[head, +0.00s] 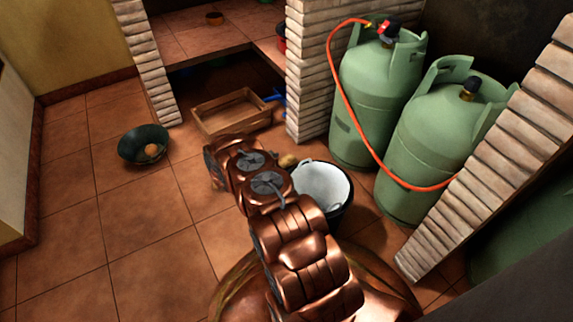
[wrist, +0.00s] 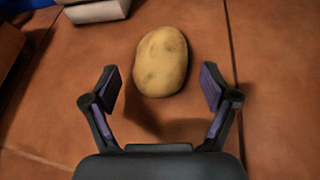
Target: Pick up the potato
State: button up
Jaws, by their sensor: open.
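The potato (wrist: 161,62) is a pale yellow-brown oval on the terracotta tile floor in the wrist view. My gripper (wrist: 162,88) is open, with one dark, purple-padded finger to each side and the potato ahead of and between the fingertips. The jaws hold nothing. In the head view the potato (head: 288,160) shows only as a small tan patch beside my copper arm, near the white bucket. My gripper is hidden behind the arm in the head view.
A wooden crate (head: 233,112) lies behind, near a brick pillar (head: 306,75). Green gas cylinders (head: 377,100) with an orange hose stand at right. A dark pan (head: 143,146) lies left. Floor at lower left is clear.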

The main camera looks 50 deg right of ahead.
aim_at(282, 163)
jog(key=shift+c, duration=0.2)
jog(key=c, duration=1.3)
jog(key=shift+r, duration=0.1)
jog(key=shift+r+p, duration=0.25)
jog(key=shift+p, duration=0.05)
notch_tip(282, 163, up, 3)
jog(key=shift+r+p, duration=0.1)
jog(key=shift+p, duration=1.1)
jog(key=a+p, duration=0.2)
jog(key=a, duration=0.3)
jog(key=a+p, duration=0.1)
jog(key=a, duration=0.4)
jog(key=a+r+p, duration=0.1)
jog(key=a+p, duration=0.1)
jog(key=a, duration=0.4)
jog(key=shift+s+p, duration=0.25)
jog(key=shift+p, duration=0.1)
